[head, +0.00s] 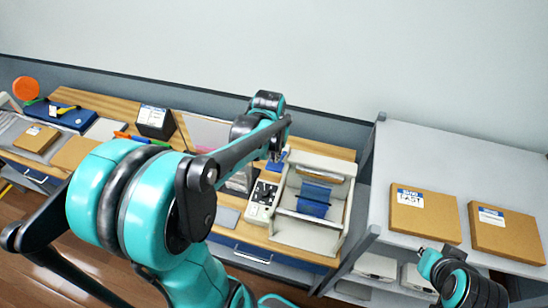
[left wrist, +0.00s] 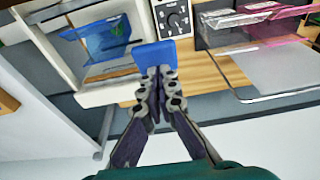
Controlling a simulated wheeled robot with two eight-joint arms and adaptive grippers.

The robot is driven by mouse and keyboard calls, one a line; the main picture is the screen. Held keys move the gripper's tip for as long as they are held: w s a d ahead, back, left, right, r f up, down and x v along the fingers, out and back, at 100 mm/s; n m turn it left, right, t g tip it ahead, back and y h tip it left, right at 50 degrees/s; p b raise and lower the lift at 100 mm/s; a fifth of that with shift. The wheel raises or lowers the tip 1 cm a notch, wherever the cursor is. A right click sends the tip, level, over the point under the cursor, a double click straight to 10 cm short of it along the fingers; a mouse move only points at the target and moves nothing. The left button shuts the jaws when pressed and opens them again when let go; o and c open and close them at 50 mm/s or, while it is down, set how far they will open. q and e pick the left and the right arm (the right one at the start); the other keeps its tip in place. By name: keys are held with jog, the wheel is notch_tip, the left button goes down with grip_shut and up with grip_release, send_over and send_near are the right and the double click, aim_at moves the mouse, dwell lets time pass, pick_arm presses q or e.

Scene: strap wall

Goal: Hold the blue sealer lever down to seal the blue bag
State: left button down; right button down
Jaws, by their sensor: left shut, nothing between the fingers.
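The off-white sealer (head: 340,165) stands on the wooden bench, with its control panel (head: 263,193) on its left side. The blue bag (head: 313,200) lies in it; the left wrist view shows the bag (left wrist: 105,42) at upper left. The blue lever (left wrist: 153,55) is a flat block right at my left fingertips, and part of it shows in the head view (head: 276,160). My left gripper (left wrist: 157,73) is shut and empty. Its tips overlap the lever's near edge; I cannot tell if they touch. In the head view it (head: 277,153) points down beside the sealer. My right arm's end (head: 455,275) shows at lower right, fingers unclear.
A grey shelf unit (head: 380,240) stands right of the bench, with two cardboard boxes on top, one (head: 425,214) nearer the sealer. A black box (head: 155,121) stands farther left.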

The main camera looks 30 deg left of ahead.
pick_arm(q)
jog(key=shift+s+f, duration=0.2)
jog(key=shift+f, duration=0.35)
jog(key=shift+f, duration=0.1)
jog(key=shift+s+d+f+b, duration=0.15)
jog(key=shift+s+f+b, duration=0.15)
jog(key=shift+f+b, duration=0.1)
jog(key=s+f+t+b, duration=0.2)
jog(key=f+t+b, duration=0.1)
jog(key=f+b, duration=0.3)
jog(key=s+d+f+t+y+b, duration=0.1)
jog(key=s+f+t+b, duration=0.2)
jog(key=f+b, duration=0.4)
jog(key=shift+s+d+f+t+y+b, duration=0.2)
jog(key=shift+s+f+t+y+b, duration=0.15)
jog(key=shift+b, duration=0.25)
